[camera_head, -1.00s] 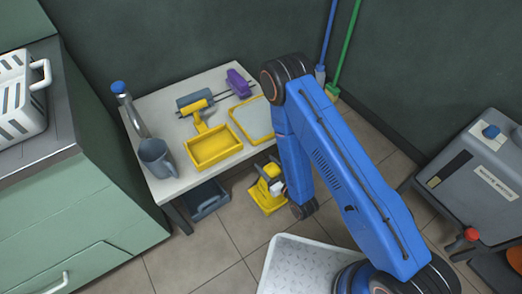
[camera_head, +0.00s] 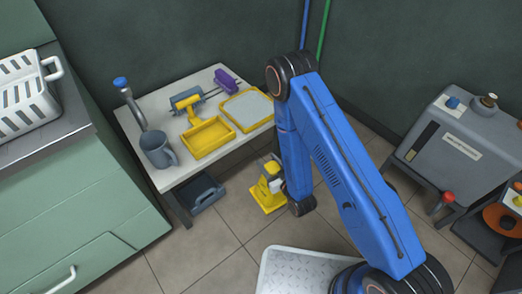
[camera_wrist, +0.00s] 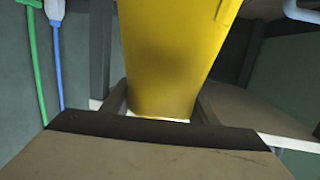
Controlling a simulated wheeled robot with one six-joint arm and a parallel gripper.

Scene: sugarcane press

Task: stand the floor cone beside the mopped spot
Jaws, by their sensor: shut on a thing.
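The yellow floor cone (camera_head: 267,197) is held low in front of my arm, beside the table's front edge. My gripper (camera_head: 273,180) is shut on it, partly hidden behind my arm. In the wrist view the cone's yellow body (camera_wrist: 178,55) fills the top middle, between the fingers of my gripper (camera_wrist: 160,112). I cannot tell whether the cone's base touches the floor. I cannot make out a mopped spot on the visible floor.
A white table (camera_head: 180,173) holds a yellow tray (camera_head: 208,138), a grey mug (camera_head: 158,150) and tools. A dark bin (camera_head: 205,194) is under it. A grey machine (camera_head: 462,145) stands right. Green cabinets (camera_head: 95,205) stand left.

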